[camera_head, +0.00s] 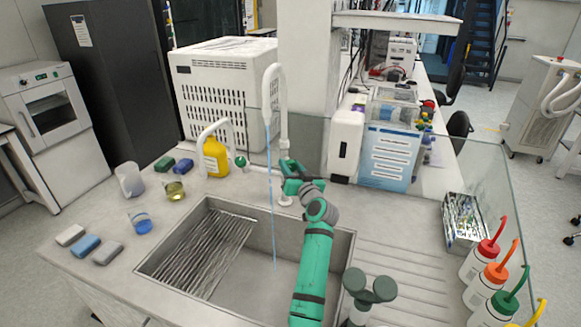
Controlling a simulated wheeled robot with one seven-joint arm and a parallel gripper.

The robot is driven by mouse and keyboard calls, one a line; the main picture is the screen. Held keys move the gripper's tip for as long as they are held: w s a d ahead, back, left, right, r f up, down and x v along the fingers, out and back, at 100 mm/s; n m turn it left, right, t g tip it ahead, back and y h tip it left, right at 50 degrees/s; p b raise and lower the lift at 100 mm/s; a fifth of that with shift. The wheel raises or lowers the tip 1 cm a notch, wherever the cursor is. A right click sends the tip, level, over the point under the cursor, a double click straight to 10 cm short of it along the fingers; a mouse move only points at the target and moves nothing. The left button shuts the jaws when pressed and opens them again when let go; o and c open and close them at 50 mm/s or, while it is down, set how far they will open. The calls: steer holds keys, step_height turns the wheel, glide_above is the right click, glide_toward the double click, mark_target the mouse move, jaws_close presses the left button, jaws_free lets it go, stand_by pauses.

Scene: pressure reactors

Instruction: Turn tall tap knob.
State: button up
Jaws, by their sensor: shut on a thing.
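The tall white tap (283,105) stands behind the sink, with its spout bent over to the left. A thin blue stream of water (270,195) runs from the spout down into the sink (345,245). My green arm reaches up from the bottom over the sink's right half. My gripper (291,180) is at the lower part of the tall tap, shut on its knob (285,166). The gripper and wrist hide much of the knob and tap base, so the finger contact is not clear.
A shorter white tap (217,126) with a green knob (241,161) stands left of it, by a yellow bottle (216,157). A white dispenser (345,143) and blue-labelled box (388,160) stand close right. Beakers, sponges and wash bottles line the counter sides.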

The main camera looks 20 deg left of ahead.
steer(key=o, duration=1.1)
steer(key=v, duration=1)
steer(key=shift+s+d, duration=0.3)
